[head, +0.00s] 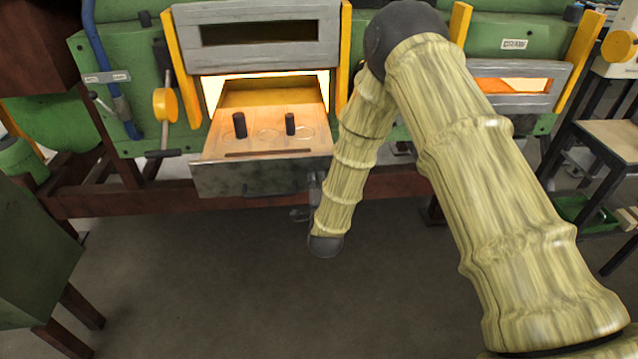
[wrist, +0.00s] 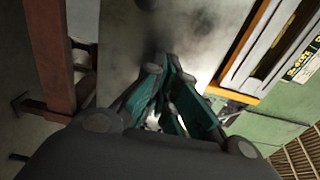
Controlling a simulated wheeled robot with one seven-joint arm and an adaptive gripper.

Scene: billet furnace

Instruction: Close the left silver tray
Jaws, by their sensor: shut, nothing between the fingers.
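The left silver tray (head: 235,180) is pulled out of the glowing left furnace opening in the head view. Two dark upright cylinders (head: 239,125) (head: 290,123) stand on its floor, and a dark handle shows low on its front. A smudged grey metal surface (wrist: 205,25), seemingly the tray front, lies beyond the fingertips. I cannot tell whether they touch it.
A raised silver door (head: 258,38) is above the tray between yellow posts. A second door (head: 515,88) sits low over another glowing opening at right. A brown frame rail (head: 110,200) runs under the furnace. A green box stands at left; the floor in front is clear.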

